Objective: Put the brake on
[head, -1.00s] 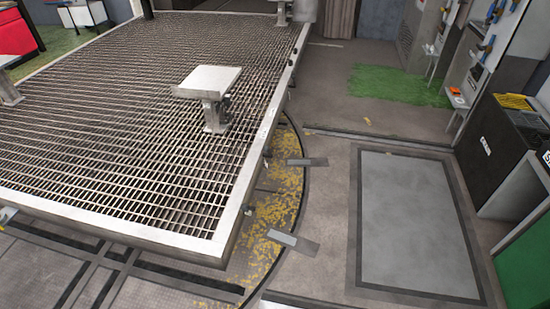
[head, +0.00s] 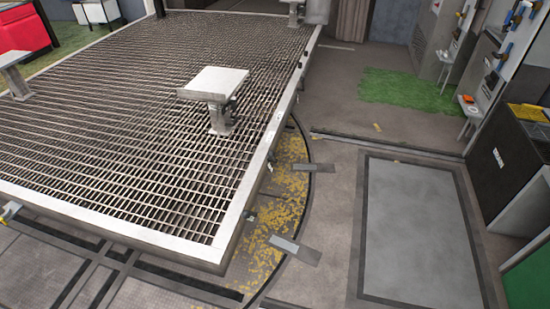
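A large turntable platform (head: 238,215) with a grated top and a pale metal frame fills the left and middle of the head view. A post with a flat rectangular top (head: 216,82) stands on the grating, and a similar post (head: 14,68) stands at the left edge. Small fittings (head: 271,163) show along the platform's right side. I cannot tell whether any of these is the brake. Neither of my grippers is in view.
Worn yellow floor paint (head: 268,235) curves beside the platform, with two flat metal plates (head: 295,249) across the round edge. A grey floor panel (head: 415,230) lies to the right. Black cabinets (head: 508,165) and a wall with tools line the right. Open floor lies between.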

